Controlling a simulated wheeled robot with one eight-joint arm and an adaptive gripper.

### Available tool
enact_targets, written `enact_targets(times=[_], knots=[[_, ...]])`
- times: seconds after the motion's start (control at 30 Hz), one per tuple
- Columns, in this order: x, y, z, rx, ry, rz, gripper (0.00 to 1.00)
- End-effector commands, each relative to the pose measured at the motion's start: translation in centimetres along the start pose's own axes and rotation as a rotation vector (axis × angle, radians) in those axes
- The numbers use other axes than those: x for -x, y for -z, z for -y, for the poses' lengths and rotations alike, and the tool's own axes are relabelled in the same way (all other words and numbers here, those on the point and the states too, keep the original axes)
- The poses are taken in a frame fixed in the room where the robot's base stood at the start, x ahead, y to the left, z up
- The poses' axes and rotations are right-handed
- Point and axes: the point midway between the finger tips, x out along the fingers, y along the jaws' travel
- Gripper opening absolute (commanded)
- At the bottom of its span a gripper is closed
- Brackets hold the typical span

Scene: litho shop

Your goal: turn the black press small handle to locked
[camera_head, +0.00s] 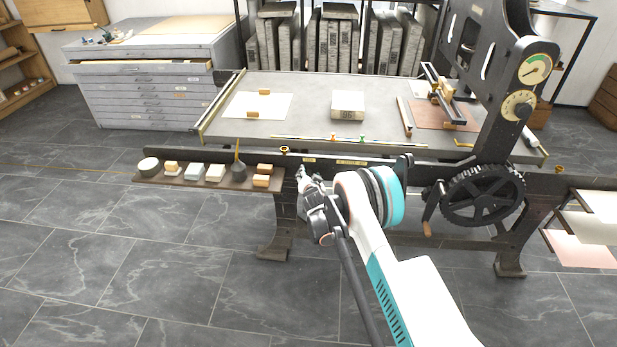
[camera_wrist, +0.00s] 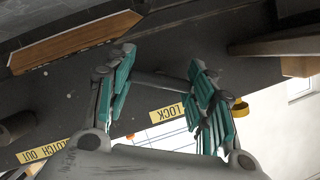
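The black press (camera_head: 520,100) has a flat bed and a dark front rail. In the wrist view the rail carries a yellow LOCK label (camera_wrist: 168,112), upside down, and a second label reading CLUTCH OUT (camera_wrist: 45,152), partly cut off. My gripper (camera_head: 303,176) is low in front of the rail, below the labels. Its teal fingers (camera_wrist: 162,72) are apart. A grey bar (camera_wrist: 160,81) spans the gap between them; I cannot tell whether it is the small handle or whether the fingers touch it. My arm hides part of the rail.
A spoked black wheel (camera_head: 483,195) with a wooden-gripped crank is right of my arm. A shelf (camera_head: 210,182) with small blocks juts out at the left. A brass knob (camera_head: 284,149) sits on the rail, near the LOCK label. The floor in front is clear.

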Motion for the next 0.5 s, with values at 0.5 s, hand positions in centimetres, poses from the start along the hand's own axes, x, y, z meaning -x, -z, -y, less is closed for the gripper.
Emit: enact_targets(times=[0.5], knots=[[-0.01,-0.02,0.06,0.126,-0.053,0.001,0.25]])
